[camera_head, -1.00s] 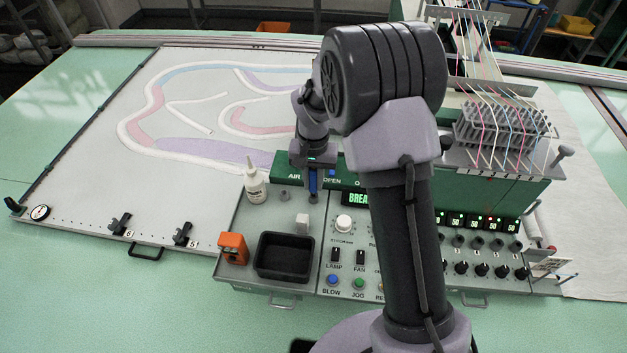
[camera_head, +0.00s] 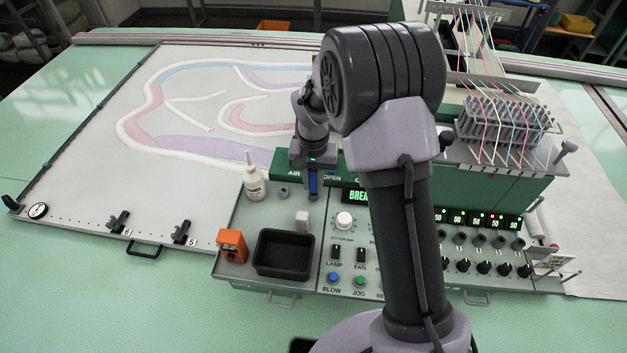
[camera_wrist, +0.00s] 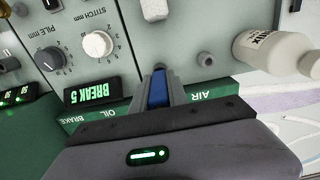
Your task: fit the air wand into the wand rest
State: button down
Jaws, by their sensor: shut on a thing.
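My gripper (camera_head: 313,188) is shut on a blue piece, which I take to be the air wand (camera_head: 313,181). In the wrist view the blue wand (camera_wrist: 157,90) sits between the two grey fingers (camera_wrist: 158,84); much of it is hidden. The gripper hangs over the back of the grey console, in front of the green panel lettered AIR. A short grey round socket (camera_head: 283,191), possibly the wand rest, stands just left of the gripper. It also shows in the wrist view (camera_wrist: 205,59), apart from the fingers. The wand's lower end cannot be made out clearly.
A white bottle (camera_head: 254,179) stands left of the socket. A white block (camera_head: 302,217), a black tray (camera_head: 284,254) and an orange device (camera_head: 232,245) are on the console in front. Knobs and switches (camera_head: 344,221) lie to the right. My arm hides part of the console.

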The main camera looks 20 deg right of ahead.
jog(key=shift+f, duration=0.4)
jog(key=c, duration=1.2)
grip_release()
jog(key=shift+r, duration=0.15)
notch_tip(320, 180, up, 17)
jog(key=shift+r+p, duration=0.1)
jog(key=shift+p, duration=1.05)
